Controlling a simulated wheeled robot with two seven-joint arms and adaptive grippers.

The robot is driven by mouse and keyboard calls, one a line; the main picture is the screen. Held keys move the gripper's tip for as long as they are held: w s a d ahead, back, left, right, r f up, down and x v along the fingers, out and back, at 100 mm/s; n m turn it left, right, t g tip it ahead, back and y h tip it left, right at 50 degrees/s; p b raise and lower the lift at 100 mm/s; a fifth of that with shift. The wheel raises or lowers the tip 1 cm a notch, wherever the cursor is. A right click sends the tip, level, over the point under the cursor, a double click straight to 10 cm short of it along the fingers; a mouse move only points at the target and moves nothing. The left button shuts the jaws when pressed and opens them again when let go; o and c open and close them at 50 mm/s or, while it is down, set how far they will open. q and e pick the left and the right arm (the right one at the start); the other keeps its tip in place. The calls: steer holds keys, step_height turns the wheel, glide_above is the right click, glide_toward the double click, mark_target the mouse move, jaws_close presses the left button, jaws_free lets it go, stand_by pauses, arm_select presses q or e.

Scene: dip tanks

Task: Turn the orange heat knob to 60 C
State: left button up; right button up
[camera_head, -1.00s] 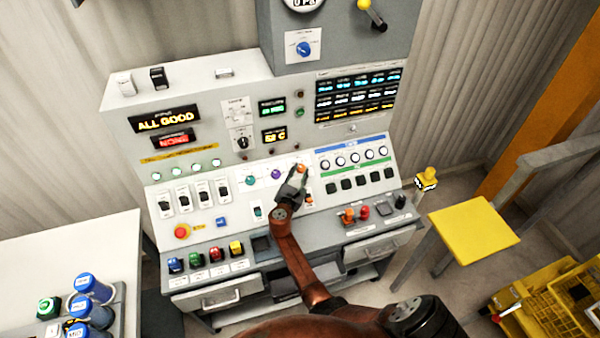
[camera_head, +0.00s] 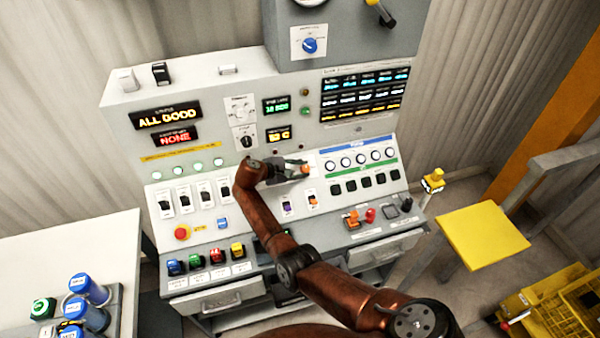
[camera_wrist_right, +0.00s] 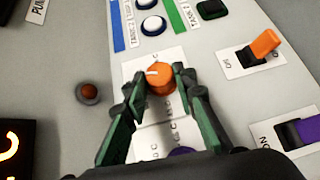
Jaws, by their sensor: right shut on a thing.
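The orange heat knob (camera_wrist_right: 160,79) sits on a white label plate in the right wrist view, with a pale pointer mark on its upper left side. My right gripper (camera_wrist_right: 158,92) is shut on it, one finger on each side. In the head view the orange knob (camera_head: 306,170) shows only as a small patch at the fingertips of my right gripper (camera_head: 303,171). A small yellow display (camera_head: 278,134) above reads a value ending in C, but its digits are too blurred to tell. My left gripper is not in view.
An orange switch (camera_wrist_right: 264,43) and a purple switch (camera_wrist_right: 305,131) stand beside the knob. A red emergency button (camera_head: 181,233) is at the panel's left. A yellow stool (camera_head: 482,236) stands at right.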

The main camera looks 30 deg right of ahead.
steer(key=shift+w+d+r+m+g+y+b, duration=0.1)
steer(key=shift+w+r+m+g+y+b, duration=0.15)
steer(key=shift+m, duration=0.25)
steer(key=shift+m+g+y+b, duration=0.15)
steer(key=shift+m+g+y, duration=0.15)
steer(key=shift+m, duration=0.2)
steer(key=o, duration=1.1)
steer(key=shift+f, duration=0.1)
steer(key=shift+o, duration=0.3)
steer(key=v, duration=1.2)
